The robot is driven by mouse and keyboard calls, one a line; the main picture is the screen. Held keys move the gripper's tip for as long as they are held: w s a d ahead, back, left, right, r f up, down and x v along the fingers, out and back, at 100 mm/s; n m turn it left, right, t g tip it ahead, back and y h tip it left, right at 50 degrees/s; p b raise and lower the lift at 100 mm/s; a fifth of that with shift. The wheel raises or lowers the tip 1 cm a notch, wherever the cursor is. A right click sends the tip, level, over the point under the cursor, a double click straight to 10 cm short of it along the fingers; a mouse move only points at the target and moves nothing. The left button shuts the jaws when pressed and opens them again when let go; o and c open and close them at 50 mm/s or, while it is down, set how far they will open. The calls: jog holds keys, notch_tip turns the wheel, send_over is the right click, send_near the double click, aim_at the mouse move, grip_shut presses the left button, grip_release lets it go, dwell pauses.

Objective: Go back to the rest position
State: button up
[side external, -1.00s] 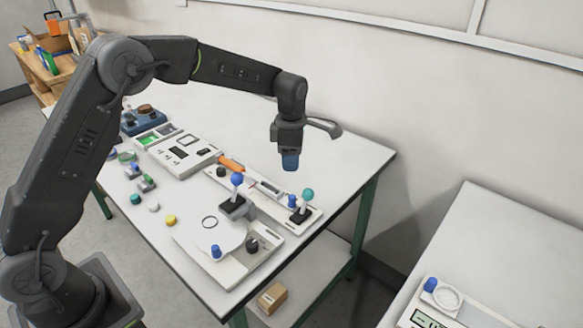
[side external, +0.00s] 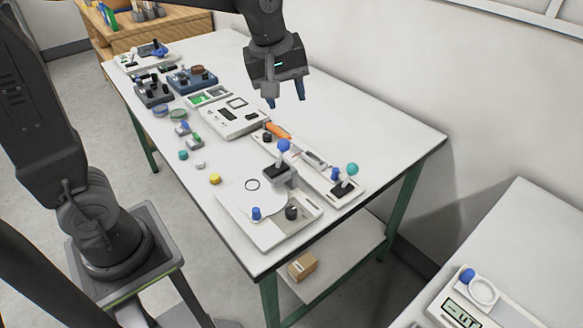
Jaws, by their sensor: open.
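My gripper (side external: 286,92) hangs above the back half of the white table (side external: 375,128), its two blue fingertips pointing down and apart. It is open with nothing between the fingers. It is clear of the table top and of the devices below it. The arm reaches in from the top of the side external view; part of it is cut off by the upper edge.
A white device with a round plate (side external: 262,201) and a blue-knobbed joystick (side external: 283,146) stand near the front edge. A panel with a teal-knobbed joystick (side external: 352,169) is to the right. A second table (side external: 480,232) holds a scale with a display (side external: 461,314). The table's back right is bare.

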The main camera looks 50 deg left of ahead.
jog(key=s+f+m+t, duration=0.1)
jog(key=s+m+t, duration=0.1)
jog(key=s+m, duration=1)
jog(key=s, duration=0.4)
jog(key=shift+a+t, duration=0.15)
jog(key=shift+t, duration=0.15)
jog(key=shift+o, duration=0.4)
